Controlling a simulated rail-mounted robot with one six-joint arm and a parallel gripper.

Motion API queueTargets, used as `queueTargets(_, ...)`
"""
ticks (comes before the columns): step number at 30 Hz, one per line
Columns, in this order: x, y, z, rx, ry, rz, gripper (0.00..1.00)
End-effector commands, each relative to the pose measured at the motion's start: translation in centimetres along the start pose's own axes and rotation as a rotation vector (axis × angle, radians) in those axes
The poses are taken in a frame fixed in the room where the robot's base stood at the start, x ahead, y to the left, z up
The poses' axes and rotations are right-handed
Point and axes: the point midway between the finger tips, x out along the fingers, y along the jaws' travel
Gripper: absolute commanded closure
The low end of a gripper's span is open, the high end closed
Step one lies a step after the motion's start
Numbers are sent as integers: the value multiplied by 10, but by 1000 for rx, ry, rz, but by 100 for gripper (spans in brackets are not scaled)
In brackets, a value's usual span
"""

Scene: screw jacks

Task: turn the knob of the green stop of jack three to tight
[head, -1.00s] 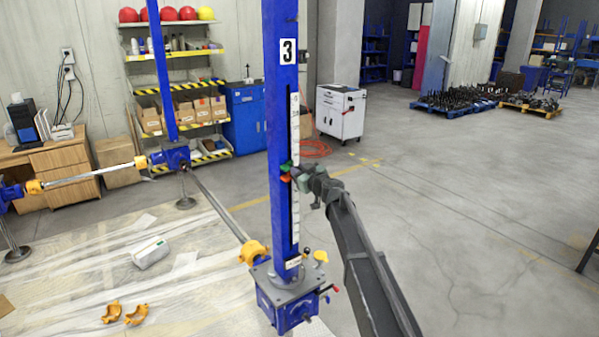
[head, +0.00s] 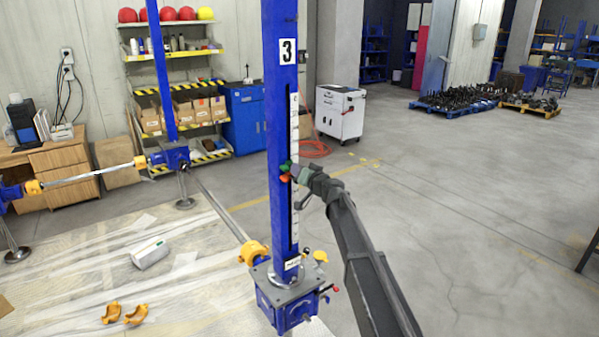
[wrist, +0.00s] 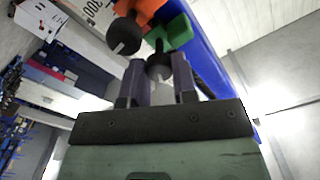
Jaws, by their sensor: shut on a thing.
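Jack three (head: 283,130) is a blue column with a white plate marked 3 and a white scale. Its green stop (head: 286,166) sits on the column just above an orange-red stop (head: 285,178). In the wrist view the green stop (wrist: 172,32) carries a round black knob (wrist: 158,68). My gripper (wrist: 160,66) is shut on this knob, one finger on each side. It also shows in the head view (head: 296,173), small, at the column's right side. A second black knob (wrist: 124,36), by the orange-red stop (wrist: 147,8), is close beside the left finger.
The jack's blue gearbox (head: 287,303) stands below, with a yellow coupling (head: 253,252) and a shaft to another jack behind. Two orange coupling halves (head: 125,313) and a white box (head: 149,253) lie on the sheeted floor. The floor at right is open.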

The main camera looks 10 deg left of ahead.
Motion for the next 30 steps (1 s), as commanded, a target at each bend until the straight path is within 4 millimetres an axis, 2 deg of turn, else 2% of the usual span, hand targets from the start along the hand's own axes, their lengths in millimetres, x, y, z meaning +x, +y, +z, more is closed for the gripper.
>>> queueTargets(9,-1,0,0,131,0,0,98)
queueTargets(25,-1,1,0,157,0,0,98)
queueTargets(26,-1,1,0,157,-1,0,71)
queueTargets(30,0,1,0,156,0,0,49)
